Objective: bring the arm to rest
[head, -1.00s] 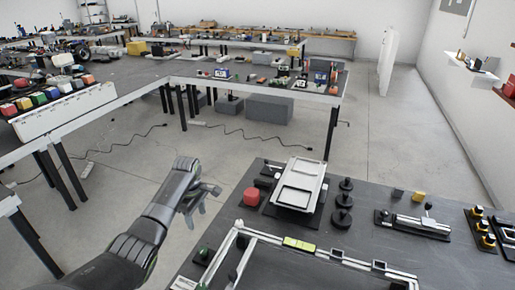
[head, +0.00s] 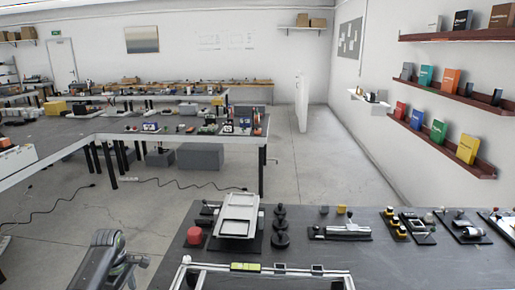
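My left arm comes in at the bottom left of the head view, over the floor left of the dark workbench (head: 410,262). Its gripper (head: 137,266) is seen low in the picture, apart from the bench. Nothing is seen held in it, but its fingers are too small and cut off to tell if they are open or shut. My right arm and gripper are out of view.
On the bench stand a red round piece (head: 194,236), a tilted white frame (head: 238,214), stacked black discs (head: 280,229) and a metal rail fixture (head: 340,232). A light bar frame (head: 205,266) crosses the front. Red wall shelves (head: 455,94) hang right. Open floor (head: 325,175) lies beyond.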

